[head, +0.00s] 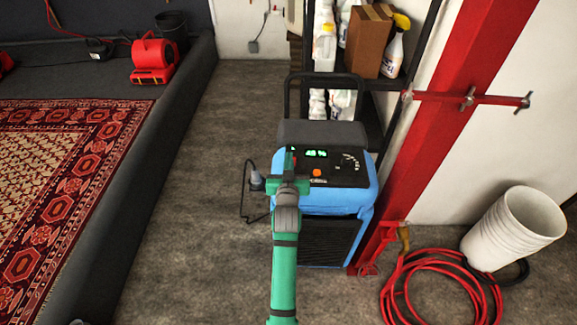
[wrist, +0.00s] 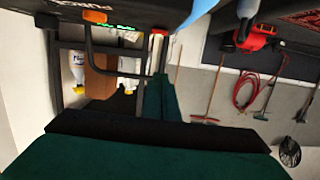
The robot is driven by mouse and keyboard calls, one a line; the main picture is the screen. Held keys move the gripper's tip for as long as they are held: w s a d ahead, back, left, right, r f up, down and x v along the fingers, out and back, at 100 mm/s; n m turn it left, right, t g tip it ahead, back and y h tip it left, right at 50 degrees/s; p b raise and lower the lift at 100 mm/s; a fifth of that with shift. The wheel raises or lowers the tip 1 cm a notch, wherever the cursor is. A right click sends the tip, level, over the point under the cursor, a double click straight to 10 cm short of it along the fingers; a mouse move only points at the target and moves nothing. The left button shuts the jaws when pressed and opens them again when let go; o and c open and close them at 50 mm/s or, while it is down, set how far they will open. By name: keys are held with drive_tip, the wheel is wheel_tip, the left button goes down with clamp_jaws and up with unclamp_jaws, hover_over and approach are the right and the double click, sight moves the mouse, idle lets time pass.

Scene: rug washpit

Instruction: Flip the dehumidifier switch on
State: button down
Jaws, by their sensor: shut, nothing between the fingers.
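The dehumidifier (head: 365,195) is a blue box with a black control panel (head: 345,172) on top, in the middle of the head view. The panel has a lit green display (head: 316,153) and an orange knob or button (head: 317,172), which also shows in the wrist view (wrist: 95,16). My green gripper (head: 290,158) is shut and empty over the left part of the panel, left of the display. I cannot tell whether it touches the panel. A small red spot shows beside the fingertips; the switch itself I cannot make out. The fingers also show in the wrist view (wrist: 158,85).
A black shelf with bottles and a cardboard box (head: 368,40) stands behind. A red post (head: 440,120) rises close on the right. A patterned rug (head: 60,170) is at left. Floor between is clear.

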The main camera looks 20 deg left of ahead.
drive_tip(key=shift+r+v, duration=0.2)
drive_tip(key=shift+v, duration=0.9)
drive_tip(key=shift+r+v, duration=0.2)
drive_tip(key=shift+v, duration=0.85)
drive_tip(key=s+d+f+h, duration=0.1)
drive_tip(key=s+d+f, duration=0.35)
drive_tip(key=s, duration=0.25)
drive_tip(key=s+d+f+m+h, duration=0.1)
drive_tip(key=s+d+f, duration=0.2)
drive_tip(key=s+d, duration=0.35)
drive_tip(key=s+d+f, duration=0.3)
drive_tip(key=s+d, duration=0.2)
drive_tip(key=s, duration=0.3)
drive_tip(key=s+d+r+m+h, duration=0.1)
drive_tip(key=s+d+r, duration=0.1)
drive_tip(key=s, duration=0.6)
drive_tip(key=s+d+r+m+h, duration=0.1)
drive_tip(key=s+d+r, duration=0.1)
drive_tip(key=s, duration=0.6)
drive_tip(key=s+d+r+m+h, duration=0.1)
drive_tip(key=s+d+r, duration=0.1)
drive_tip(key=s, duration=0.5)
drive_tip(key=shift+s+d+r, duration=0.25)
drive_tip(key=shift+s+r, duration=0.1)
drive_tip(key=shift+s, duration=0.05)
